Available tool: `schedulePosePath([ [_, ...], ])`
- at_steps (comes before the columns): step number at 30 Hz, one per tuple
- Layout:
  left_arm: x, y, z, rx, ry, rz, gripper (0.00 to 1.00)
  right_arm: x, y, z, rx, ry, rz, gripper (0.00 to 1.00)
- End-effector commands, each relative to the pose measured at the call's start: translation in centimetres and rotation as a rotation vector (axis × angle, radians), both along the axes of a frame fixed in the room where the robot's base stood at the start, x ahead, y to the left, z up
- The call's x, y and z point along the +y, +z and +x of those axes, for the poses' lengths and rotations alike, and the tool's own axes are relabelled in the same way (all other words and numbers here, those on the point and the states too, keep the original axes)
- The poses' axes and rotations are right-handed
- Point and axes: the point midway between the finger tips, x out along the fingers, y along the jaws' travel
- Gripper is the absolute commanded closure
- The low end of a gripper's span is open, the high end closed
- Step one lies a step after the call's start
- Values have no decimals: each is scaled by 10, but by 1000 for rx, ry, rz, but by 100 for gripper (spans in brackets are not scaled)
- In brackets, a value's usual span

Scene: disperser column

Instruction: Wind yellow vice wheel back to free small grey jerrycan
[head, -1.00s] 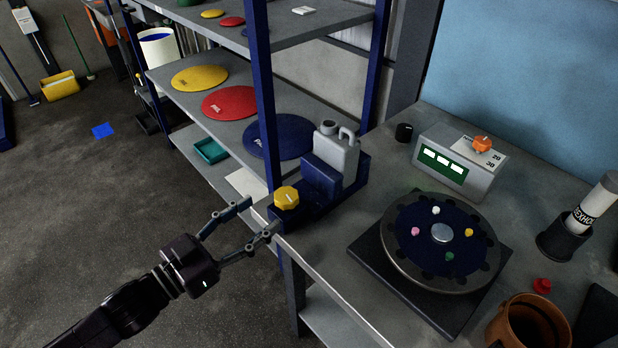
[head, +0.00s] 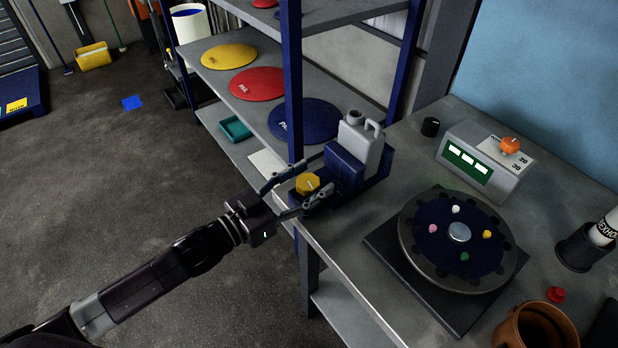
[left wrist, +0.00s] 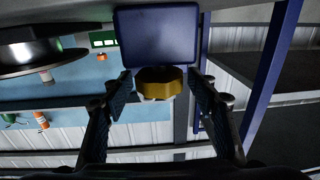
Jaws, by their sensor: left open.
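The yellow vice wheel (head: 307,184) sits at the near end of the blue vice (head: 345,171) on the corner of the workbench. The small grey jerrycan (head: 361,142) stands upright in the vice, behind its blue jaw. My left gripper (head: 314,176) is open, with one finger on either side of the wheel. In the left wrist view the wheel (left wrist: 158,82) shows between the two fingers, in front of the blue jaw block (left wrist: 158,36). I cannot tell whether the fingers touch it. The jerrycan is hidden in the left wrist view. My right gripper is not in view.
A round carousel (head: 459,236) with coloured pegs stands on the bench to the right. Behind it is a grey box (head: 485,160) with an orange knob. A blue shelf post (head: 292,95) rises close to the left gripper. Shelves with coloured discs lie beyond it.

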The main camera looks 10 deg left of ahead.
Motion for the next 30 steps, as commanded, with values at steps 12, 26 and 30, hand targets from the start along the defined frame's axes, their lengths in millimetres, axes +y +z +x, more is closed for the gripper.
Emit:
schedulePosePath([
  [12, 0, 0, 0, 0, 0, 0, 67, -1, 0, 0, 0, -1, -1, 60],
  [26, -1, 1, 0, 1, 22, -4, 89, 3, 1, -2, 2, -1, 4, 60],
  [30, -1, 1, -1, 3, 68, -6, 89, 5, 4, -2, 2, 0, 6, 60],
])
